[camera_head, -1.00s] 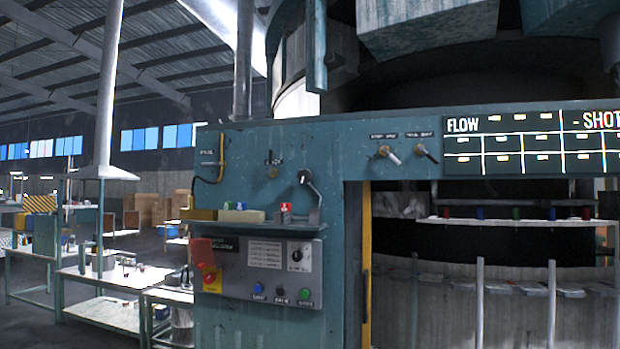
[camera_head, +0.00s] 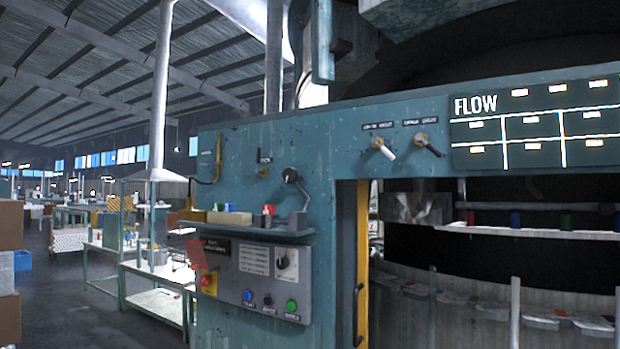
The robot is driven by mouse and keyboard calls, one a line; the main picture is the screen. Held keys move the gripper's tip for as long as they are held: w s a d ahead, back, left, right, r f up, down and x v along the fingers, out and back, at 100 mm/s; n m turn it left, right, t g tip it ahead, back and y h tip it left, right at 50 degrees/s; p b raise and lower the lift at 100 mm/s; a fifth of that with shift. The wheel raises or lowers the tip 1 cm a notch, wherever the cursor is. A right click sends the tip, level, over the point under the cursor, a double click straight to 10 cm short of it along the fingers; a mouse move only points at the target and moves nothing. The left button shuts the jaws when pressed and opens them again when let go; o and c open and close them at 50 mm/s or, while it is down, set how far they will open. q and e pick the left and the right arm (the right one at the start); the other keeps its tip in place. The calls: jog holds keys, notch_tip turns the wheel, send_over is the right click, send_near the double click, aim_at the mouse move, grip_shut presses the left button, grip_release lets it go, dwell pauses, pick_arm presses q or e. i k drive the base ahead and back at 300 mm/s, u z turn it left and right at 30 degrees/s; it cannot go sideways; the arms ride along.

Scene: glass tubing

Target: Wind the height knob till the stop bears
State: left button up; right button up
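Neither of my grippers is in view. A teal machine front (camera_head: 245,150) fills the middle. It carries several controls, and I cannot tell which one is the height knob. A dark crank-like lever (camera_head: 291,176) sits above the small shelf, and a small knob (camera_head: 262,171) is to its left. A white-handled knob (camera_head: 379,144) and a dark-handled knob (camera_head: 425,141) sit side by side at the upper right. A dark rotary knob (camera_head: 282,263) is on the grey control panel (camera_head: 232,285). Their labels are too small to read. I cannot make out a stop.
A shelf (camera_head: 255,229) with small coloured blocks juts out above the panel. Below are blue (camera_head: 247,295) and green (camera_head: 291,306) buttons. A FLOW board (camera_head: 540,130) hangs at right. Cardboard boxes (camera_head: 9,225) stand at far left; open floor (camera_head: 75,310) lies beside them.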

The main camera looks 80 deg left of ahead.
aim_at(289, 176)
jog(key=u, duration=0.35)
jog(key=i, duration=0.7)
jog(key=u, duration=1.2)
jog(key=i, duration=0.5)
jog(key=u, duration=0.55)
